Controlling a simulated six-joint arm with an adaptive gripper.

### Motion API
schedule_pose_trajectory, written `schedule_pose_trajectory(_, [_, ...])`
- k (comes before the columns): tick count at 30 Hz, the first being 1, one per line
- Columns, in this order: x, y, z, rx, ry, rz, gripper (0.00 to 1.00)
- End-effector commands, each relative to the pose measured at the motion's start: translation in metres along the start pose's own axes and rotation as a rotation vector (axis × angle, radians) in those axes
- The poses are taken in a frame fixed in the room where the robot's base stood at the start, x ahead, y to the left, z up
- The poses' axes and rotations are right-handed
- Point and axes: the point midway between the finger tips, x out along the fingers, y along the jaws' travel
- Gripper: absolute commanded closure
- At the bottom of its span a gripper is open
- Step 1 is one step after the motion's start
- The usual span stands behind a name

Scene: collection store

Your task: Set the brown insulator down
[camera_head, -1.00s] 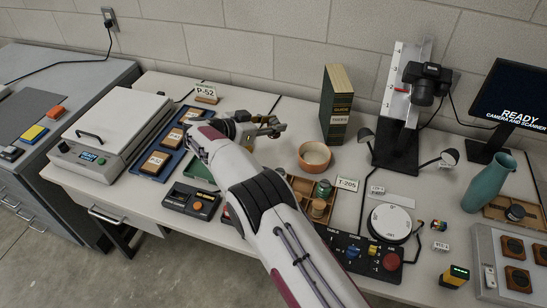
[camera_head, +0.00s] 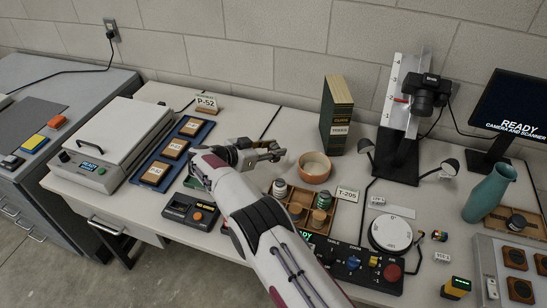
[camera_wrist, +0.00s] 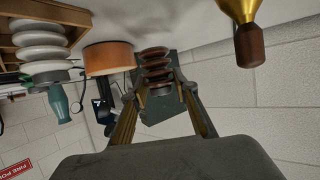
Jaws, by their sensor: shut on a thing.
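My gripper (camera_wrist: 156,80) is shut on the brown insulator (camera_wrist: 153,60), a stack of ribbed brown discs between the two fingers in the wrist view. In the head view my gripper (camera_head: 268,152) is above the bench, left of the orange-brown bowl (camera_head: 314,169); the insulator cannot be made out there. A wooden compartment tray (camera_head: 337,205) sits just in front of the bowl and holds several small insulators. A white ribbed insulator (camera_wrist: 40,42) shows at the left of the wrist view. Contact between the held insulator and the bench cannot be told.
A dark green book (camera_head: 337,120) stands behind the bowl. The T-205 sign (camera_head: 347,194) stands right of the tray, near a round white turntable (camera_head: 390,229). A blue tray with brown blocks (camera_head: 190,151) lies left. A brass-and-brown object (camera_wrist: 246,30) hangs into the wrist view.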

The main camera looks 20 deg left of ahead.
Motion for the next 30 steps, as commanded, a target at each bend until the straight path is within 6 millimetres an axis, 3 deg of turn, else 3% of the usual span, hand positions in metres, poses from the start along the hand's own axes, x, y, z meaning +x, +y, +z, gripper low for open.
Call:
schedule_pose_trajectory(14, [0.002,0.000,0.004,0.000,0.000,0.000,0.95])
schedule_pose_trajectory(30, [0.015,0.000,0.037,0.000,0.000,-0.001,0.95])
